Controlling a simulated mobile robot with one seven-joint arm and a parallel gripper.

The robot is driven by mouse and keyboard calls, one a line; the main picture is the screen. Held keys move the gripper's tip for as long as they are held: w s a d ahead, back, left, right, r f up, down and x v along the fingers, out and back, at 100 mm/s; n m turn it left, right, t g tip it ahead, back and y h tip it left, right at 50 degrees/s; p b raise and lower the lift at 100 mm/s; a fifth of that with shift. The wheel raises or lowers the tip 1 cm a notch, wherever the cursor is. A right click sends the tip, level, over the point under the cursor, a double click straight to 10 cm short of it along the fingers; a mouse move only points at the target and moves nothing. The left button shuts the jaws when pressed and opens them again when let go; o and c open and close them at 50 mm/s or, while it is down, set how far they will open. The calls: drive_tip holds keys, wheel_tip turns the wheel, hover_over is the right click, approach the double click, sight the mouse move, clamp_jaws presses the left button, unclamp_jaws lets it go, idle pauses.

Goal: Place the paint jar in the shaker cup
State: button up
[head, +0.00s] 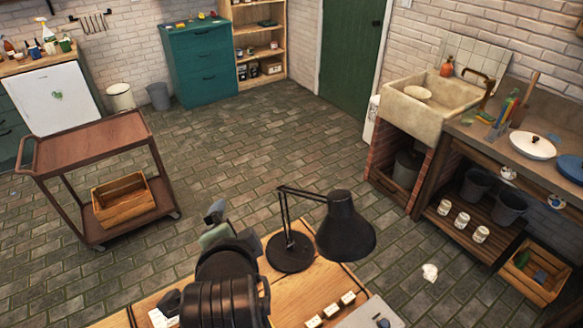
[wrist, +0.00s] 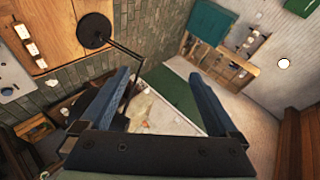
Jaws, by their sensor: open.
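My gripper (head: 215,218) is raised over the far part of the wooden desk (head: 290,290), seen from behind. In the wrist view, my gripper (wrist: 152,76) has its two blue-grey fingers wide apart with nothing held between them. A row of small containers with white labels (head: 331,310) stands on the desk; they also show in the wrist view (wrist: 31,47). Small pale jars (head: 461,220) stand on the shelf below the counter at right. I cannot tell which is the paint jar, and I cannot make out a shaker cup.
A black desk lamp (head: 345,228) stands close right of my gripper. A grey device (head: 370,313) is at the desk's front right. A brown trolley (head: 90,145) with a crate stands at left. A stone sink (head: 430,103) and counter line the right. The middle floor is clear.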

drive_tip(key=w+d+r+n+t, duration=0.1)
drive_tip(key=d+r+n+t, duration=0.15)
drive_tip(key=r, duration=0.65)
drive_tip(key=w+d+r+n+t, duration=0.15)
drive_tip(key=r+t, duration=0.25)
drive_tip(key=r, duration=0.5)
drive_tip(key=s+d+r+n+t+h, duration=0.1)
drive_tip(key=s+d+r+n+t, duration=0.1)
drive_tip(key=r, duration=0.6)
drive_tip(key=s+d+r+n+t, duration=0.1)
drive_tip(key=s+r+n+t, duration=0.2)
drive_tip(key=s+r, duration=0.3)
drive_tip(key=s+d+r+n+t+h, duration=0.1)
drive_tip(key=s+r+t, duration=0.3)
drive_tip(key=r, duration=0.7)
drive_tip(key=shift+s+d+r+n+t+h, duration=0.15)
drive_tip(key=shift+d+r+n+t+h, duration=0.25)
drive_tip(key=shift+d+n, duration=0.4)
drive_tip(key=shift+f+y, duration=0.2)
drive_tip(key=shift+y, duration=0.1)
